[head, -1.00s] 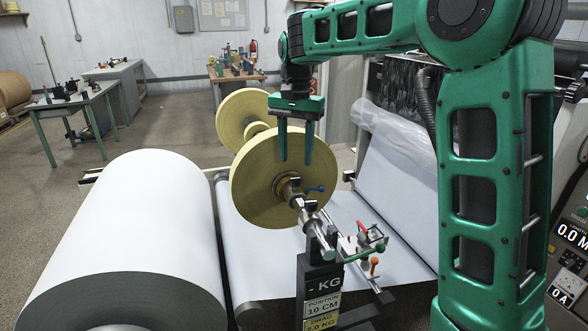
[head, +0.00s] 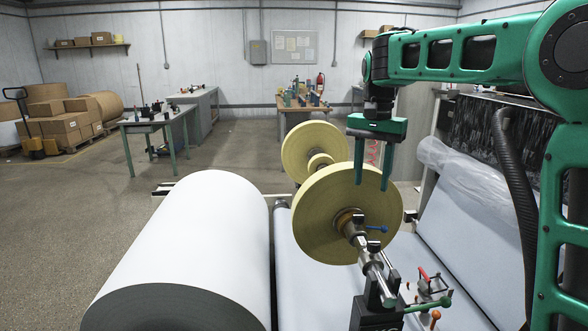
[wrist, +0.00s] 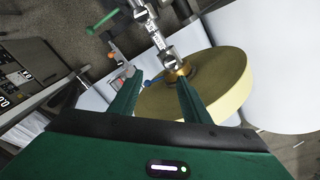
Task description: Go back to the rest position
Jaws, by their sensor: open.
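My gripper (head: 373,186) hangs with its fingers pointing down, in front of the upper part of the near yellow roll in the head view. Its two green fingers are apart with nothing between them. In the wrist view my gripper (wrist: 158,98) also shows open fingers, with the yellow roll (wrist: 215,85) beyond them. The near yellow roll (head: 325,225) is mounted upright on a metal shaft (head: 372,258). A second yellow roll (head: 312,142) sits behind it on the same line. I cannot tell whether the fingers touch the near roll.
A large white paper roll (head: 190,255) lies at the left. White paper sheet (head: 300,290) runs under the shaft. Clear plastic film (head: 470,165) and a black hose (head: 512,190) are at the right. Worktables (head: 155,122) and a pallet of boxes (head: 70,125) stand behind, with open floor between.

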